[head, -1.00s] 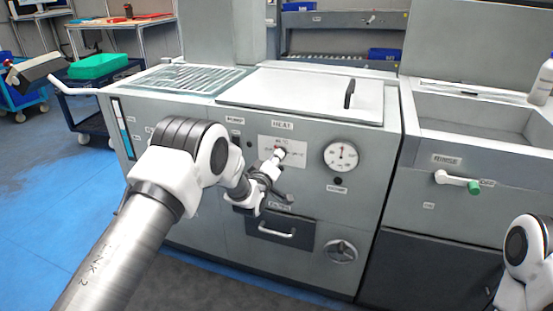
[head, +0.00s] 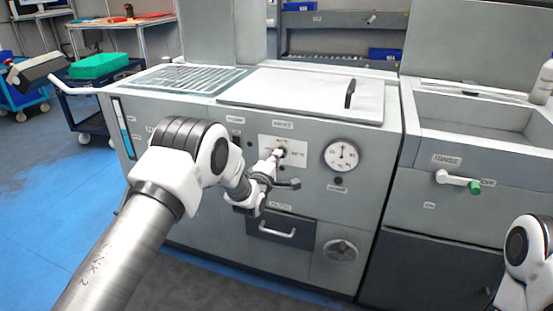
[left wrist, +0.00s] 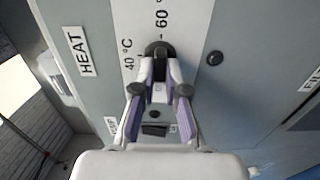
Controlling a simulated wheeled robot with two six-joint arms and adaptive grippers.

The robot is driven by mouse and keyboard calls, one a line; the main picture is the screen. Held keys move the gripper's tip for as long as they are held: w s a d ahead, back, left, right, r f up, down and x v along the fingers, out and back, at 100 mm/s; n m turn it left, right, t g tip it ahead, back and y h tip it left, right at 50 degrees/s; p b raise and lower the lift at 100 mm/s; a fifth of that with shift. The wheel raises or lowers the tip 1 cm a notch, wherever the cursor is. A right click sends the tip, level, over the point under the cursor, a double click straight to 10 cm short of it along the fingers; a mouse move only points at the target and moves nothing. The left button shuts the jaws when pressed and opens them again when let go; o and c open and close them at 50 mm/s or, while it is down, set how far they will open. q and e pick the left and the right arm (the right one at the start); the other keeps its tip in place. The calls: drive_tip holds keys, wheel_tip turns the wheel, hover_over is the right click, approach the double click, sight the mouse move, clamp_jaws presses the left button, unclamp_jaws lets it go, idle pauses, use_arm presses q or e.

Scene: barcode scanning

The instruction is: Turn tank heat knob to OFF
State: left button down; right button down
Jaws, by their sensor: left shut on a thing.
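The tank heat knob (left wrist: 158,49) is a dark round knob on a white plate (head: 297,152) under the HEAT label (head: 283,125). In the left wrist view the plate carries the marks "40 °C" and "60". My left gripper (head: 279,153) reaches the knob from the front and is shut on it. In the left wrist view its two fingers (left wrist: 160,72) close together at the knob and cover part of it. The knob's pointer and any OFF mark are hidden or too small to read. My right gripper is out of view; only part of my right arm shows.
A round gauge (head: 341,155) is right of the plate. A drawer with a handle (head: 279,231) and a dark rotary knob (head: 341,251) are below. A flat lid (head: 300,95) covers the tank. A rinse basin with a green-tipped lever (head: 458,181) stands to the right.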

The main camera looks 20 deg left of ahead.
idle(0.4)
use_arm(q)
drive_tip(key=c, duration=1.2)
unclamp_jaws()
drive_tip(key=s, duration=1.2)
drive_tip(key=shift+a, duration=0.2)
